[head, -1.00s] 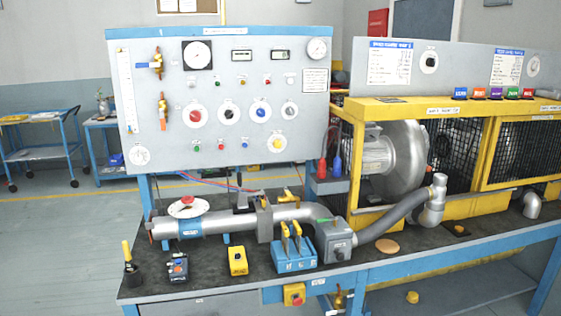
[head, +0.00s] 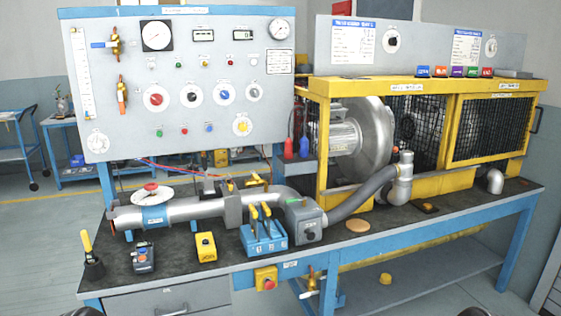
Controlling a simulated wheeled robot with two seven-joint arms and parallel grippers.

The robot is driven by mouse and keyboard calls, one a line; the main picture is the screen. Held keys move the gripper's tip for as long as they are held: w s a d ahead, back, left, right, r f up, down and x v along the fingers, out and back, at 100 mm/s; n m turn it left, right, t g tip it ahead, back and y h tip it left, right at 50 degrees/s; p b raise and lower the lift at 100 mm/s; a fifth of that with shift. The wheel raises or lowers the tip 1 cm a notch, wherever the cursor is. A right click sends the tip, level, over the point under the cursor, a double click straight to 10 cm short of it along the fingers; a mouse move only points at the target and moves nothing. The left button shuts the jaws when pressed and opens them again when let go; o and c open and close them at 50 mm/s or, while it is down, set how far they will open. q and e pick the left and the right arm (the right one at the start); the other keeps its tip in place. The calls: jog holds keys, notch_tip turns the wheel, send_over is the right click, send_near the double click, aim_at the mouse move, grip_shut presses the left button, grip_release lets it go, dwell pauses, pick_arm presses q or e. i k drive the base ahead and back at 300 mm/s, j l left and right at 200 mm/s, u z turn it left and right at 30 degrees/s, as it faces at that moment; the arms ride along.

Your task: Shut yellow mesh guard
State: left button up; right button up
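The yellow mesh guard (head: 452,100) is a yellow-framed cage on the right half of the bench. Its left front bay is uncovered, and the grey blower (head: 375,140) shows through it. Dark mesh shows beside and behind the blower. A yellow-framed mesh panel (head: 490,130) stands at the right, with a dark handle (head: 538,120) at its right edge. I cannot tell how this panel is hinged or whether it slides. Neither gripper can be made out; only small dark rounded shapes show at the bottom edge. No gripper is seen touching the guard.
A grey pipe (head: 362,198) runs from the bench rig to an elbow before the guard. The instrument panel (head: 200,140) stands at left.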

aim_at(449, 164)
jog(key=i+l, duration=0.15)
jog(key=l, duration=0.35)
jog(key=i+l, duration=0.2)
jog(key=l, duration=0.3)
jog(key=i+l, duration=0.15)
jog(key=l, duration=0.35)
jog(key=i+l, duration=0.2)
jog(key=l, duration=0.3)
jog(key=i+l, duration=0.15)
jog(key=l, duration=0.35)
jog(key=i+l, duration=0.2)
jog(key=l, duration=0.3)
jog(key=i+l, duration=0.15)
jog(key=l, duration=0.35)
jog(key=i+l, duration=0.2)
jog(key=l, duration=0.3)
jog(key=i+l, duration=0.2)
jog(key=l, duration=0.2)
jog(key=i+l, duration=0.15)
jog(key=l, duration=0.2)
jog(key=i+l, duration=0.2)
jog(key=l, duration=0.2)
jog(key=i+l, duration=0.15)
jog(key=l, duration=0.25)
jog(key=i+l, duration=0.2)
jog(key=l, duration=0.15)
jog(key=i+l+z, duration=0.1)
jog(key=l, duration=0.3)
jog(key=i, duration=0.1)
